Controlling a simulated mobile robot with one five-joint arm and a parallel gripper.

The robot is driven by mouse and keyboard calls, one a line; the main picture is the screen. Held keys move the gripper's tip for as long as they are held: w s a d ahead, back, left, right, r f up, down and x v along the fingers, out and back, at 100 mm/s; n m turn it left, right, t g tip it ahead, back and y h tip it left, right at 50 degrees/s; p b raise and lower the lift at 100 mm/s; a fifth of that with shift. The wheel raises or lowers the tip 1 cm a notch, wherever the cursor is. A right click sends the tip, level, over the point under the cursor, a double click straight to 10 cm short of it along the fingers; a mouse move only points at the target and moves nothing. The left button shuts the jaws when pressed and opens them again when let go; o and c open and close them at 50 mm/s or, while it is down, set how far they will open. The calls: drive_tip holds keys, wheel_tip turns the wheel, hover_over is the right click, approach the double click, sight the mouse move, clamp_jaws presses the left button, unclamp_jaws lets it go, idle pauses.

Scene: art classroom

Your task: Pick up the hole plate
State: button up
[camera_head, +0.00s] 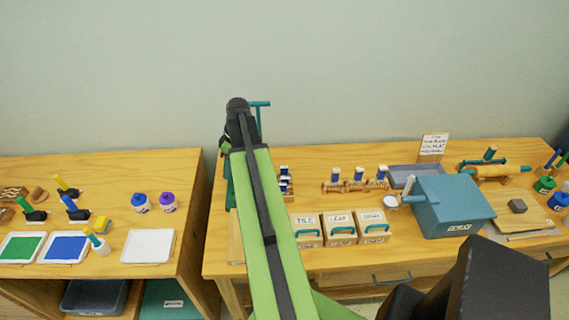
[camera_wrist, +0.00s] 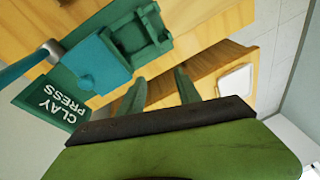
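I cannot pick out the hole plate with certainty in either view. The teal clay press (camera_wrist: 85,72), lettered CLAY PRESS, fills the upper left of the wrist view, with a square teal frame (camera_wrist: 157,47) beside it. My gripper (camera_wrist: 160,88) is open and empty, its two green fingers apart, pointing toward the tabletop near the press. In the head view my arm hides the gripper and most of the press; only the press's teal handle (camera_head: 260,104) and a strip of its side show.
The right table (camera_head: 318,188) holds boxes labelled TILE (camera_head: 306,231) and LEAF (camera_head: 341,229), a third box, small blue-and-white-topped stands and a large teal box (camera_head: 450,207). A gap separates it from the left table (camera_head: 110,174), which carries paint trays and a white tray (camera_head: 148,246).

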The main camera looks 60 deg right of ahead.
drive_tip(key=s+d+r+n+t+p, duration=0.1)
drive_tip(key=s+d+r, duration=0.1)
drive_tip(key=s+d, duration=0.4)
drive_tip(key=s+d+r+p, duration=0.2)
drive_tip(key=s+d+r, duration=0.15)
drive_tip(key=d, duration=0.45)
drive_tip(key=n+t, duration=0.1)
drive_tip(key=t, duration=0.1)
approach(284, 167)
drive_tip(key=b+x, duration=0.5)
drive_tip(key=b, duration=0.5)
drive_tip(key=shift+s+a+f+b, duration=0.1)
drive_tip(key=shift+f+b, duration=0.05)
drive_tip(key=shift+b, duration=0.25)
drive_tip(key=shift+g, duration=0.3)
drive_tip(key=b+x, duration=0.4)
drive_tip(key=x, duration=0.1)
drive_tip(key=shift+f+b, duration=0.1)
drive_tip(key=shift+b, duration=0.3)
drive_tip(key=shift+w, duration=0.2)
clamp_jaws()
